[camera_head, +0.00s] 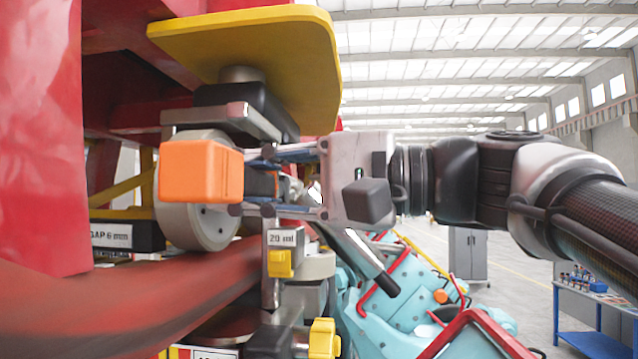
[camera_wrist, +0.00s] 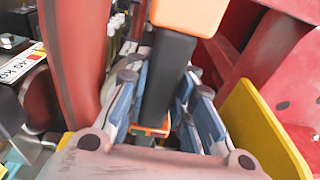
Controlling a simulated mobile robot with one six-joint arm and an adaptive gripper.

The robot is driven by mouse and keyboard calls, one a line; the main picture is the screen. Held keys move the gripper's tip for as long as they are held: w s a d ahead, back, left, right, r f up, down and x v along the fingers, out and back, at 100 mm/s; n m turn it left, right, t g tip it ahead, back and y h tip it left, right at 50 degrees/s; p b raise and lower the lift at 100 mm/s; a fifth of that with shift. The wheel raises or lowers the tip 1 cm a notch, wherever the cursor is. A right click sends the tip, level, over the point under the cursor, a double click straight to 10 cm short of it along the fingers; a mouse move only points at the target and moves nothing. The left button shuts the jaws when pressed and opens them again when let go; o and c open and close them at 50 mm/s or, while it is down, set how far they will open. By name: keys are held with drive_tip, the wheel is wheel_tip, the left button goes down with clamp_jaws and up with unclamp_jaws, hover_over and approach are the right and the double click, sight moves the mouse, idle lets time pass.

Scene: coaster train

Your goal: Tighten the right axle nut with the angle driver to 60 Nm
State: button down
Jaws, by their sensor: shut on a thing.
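My gripper (camera_head: 262,180) reaches in from the right, its fingers pointing left toward the grey wheel (camera_head: 205,225). It is shut on the angle driver, seen as a black body (camera_wrist: 168,75) with an orange block (camera_head: 200,172) at its far end. In the wrist view the black body runs between the finger pads (camera_wrist: 165,100), and the orange block (camera_wrist: 188,14) is at the top. In the head view the orange block stands in front of the wheel and covers its middle. I cannot make out the right axle nut or whether the driver touches it.
A yellow plate (camera_head: 255,50) overhangs the wheel and gripper. A red curved rail (camera_head: 130,300) runs below. A label reading "GAP 6 mm" (camera_head: 112,236) is at left, with yellow-knobbed clamps (camera_head: 280,263) under the gripper.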

drive_tip(key=shift+a+r, duration=0.15)
drive_tip(key=shift+a, duration=0.8)
idle(2.5)
drive_tip(key=shift+d, duration=0.25)
drive_tip(key=shift+s+d, duration=0.15)
drive_tip(key=shift+d, duration=1.75)
drive_tip(key=shift+s, duration=0.1)
